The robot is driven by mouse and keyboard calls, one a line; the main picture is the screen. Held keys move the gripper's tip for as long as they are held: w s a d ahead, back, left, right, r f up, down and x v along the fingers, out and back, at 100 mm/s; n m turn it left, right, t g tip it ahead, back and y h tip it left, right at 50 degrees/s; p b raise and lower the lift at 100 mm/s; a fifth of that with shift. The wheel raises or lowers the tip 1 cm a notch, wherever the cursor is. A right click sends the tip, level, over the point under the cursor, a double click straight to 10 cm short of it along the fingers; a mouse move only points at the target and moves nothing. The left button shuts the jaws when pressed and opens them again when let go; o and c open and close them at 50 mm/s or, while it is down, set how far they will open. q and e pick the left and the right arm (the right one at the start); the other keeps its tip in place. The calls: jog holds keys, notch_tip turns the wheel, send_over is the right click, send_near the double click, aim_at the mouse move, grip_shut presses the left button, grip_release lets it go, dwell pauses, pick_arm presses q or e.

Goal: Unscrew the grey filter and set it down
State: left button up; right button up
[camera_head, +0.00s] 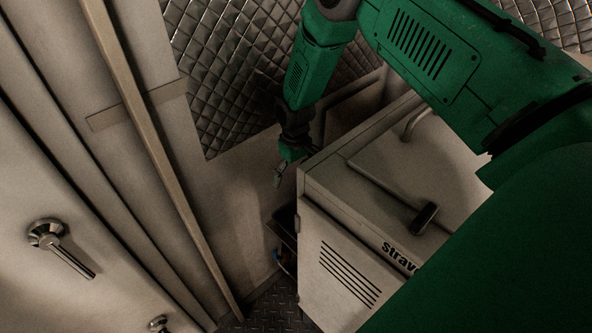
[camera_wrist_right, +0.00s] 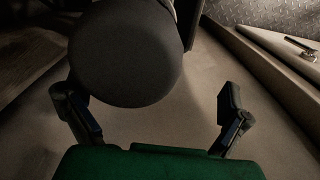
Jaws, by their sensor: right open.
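The grey filter (camera_wrist_right: 125,52) shows in the right wrist view as a dark round end, upper left of centre. My right gripper (camera_wrist_right: 155,110) is open, with its fingers spread wide. The left finger is close to the filter's lower left edge; I cannot tell if they touch. The right finger is well apart from the filter. In the head view my right gripper (camera_head: 283,172) hangs beside the far left corner of the white cabinet, small and dark. The filter cannot be made out in the head view. My left gripper is in neither view.
A wall with a long rail (camera_head: 150,150) and a door handle (camera_head: 62,248) is at left. A narrow strip of patterned floor (camera_head: 270,308) is clear.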

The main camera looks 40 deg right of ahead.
jog(key=d+m, duration=0.1)
jog(key=m, duration=0.2)
jog(key=d+m, duration=0.1)
jog(key=m, duration=0.2)
jog(key=d+m, duration=0.1)
jog(key=m, duration=0.2)
jog(key=shift+s+f+m, duration=0.3)
jog(key=shift+s+m, duration=0.1)
jog(key=shift+d+m, duration=0.25)
jog(key=shift+m, duration=0.45)
jog(key=m, duration=0.3)
jog(key=shift+w+d+r+m, duration=0.15)
jog(key=shift+w+d+m, duration=0.15)
jog(key=shift+m, duration=0.1)
